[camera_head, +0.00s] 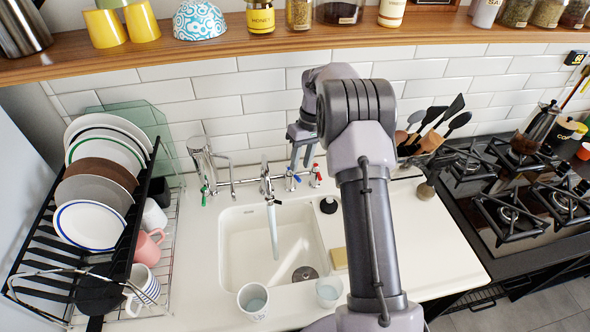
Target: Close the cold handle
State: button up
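The sink tap (266,182) stands behind the white basin, and a stream of water (273,232) runs from its spout. The blue-marked cold handle (292,180) sits just right of the spout. The red-marked hot handle (316,177) is farther right. My gripper (301,166) points down from behind my arm, just above the blue-marked handle. Its two fingers show a gap between them and hold nothing. I cannot tell whether a finger touches the handle.
A dish rack (172,255) with plates and mugs stands left. Two cups (253,300) (328,291) stand at the basin's front edge. Utensils (436,124) and a gas hob (512,215) are right. A wooden shelf (230,52) with jars runs above.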

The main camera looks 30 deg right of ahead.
aim_at(298, 178)
jog(key=f, duration=0.2)
jog(key=f+b, duration=0.1)
jog(key=shift+s+a+f, duration=0.2)
jog(key=shift+s+a, duration=0.1)
jog(key=shift+a, duration=0.05)
jog(key=shift+a+f, duration=0.1)
jog(key=shift+f, duration=0.35)
jog(key=shift+r, duration=0.1)
jog(key=shift+w, duration=0.1)
grip_shut()
jog(key=m, duration=0.1)
jog(key=a+m, duration=0.1)
jog(key=m, duration=0.2)
jog(key=shift+a+t, duration=0.35)
jog(key=shift+t, duration=0.05)
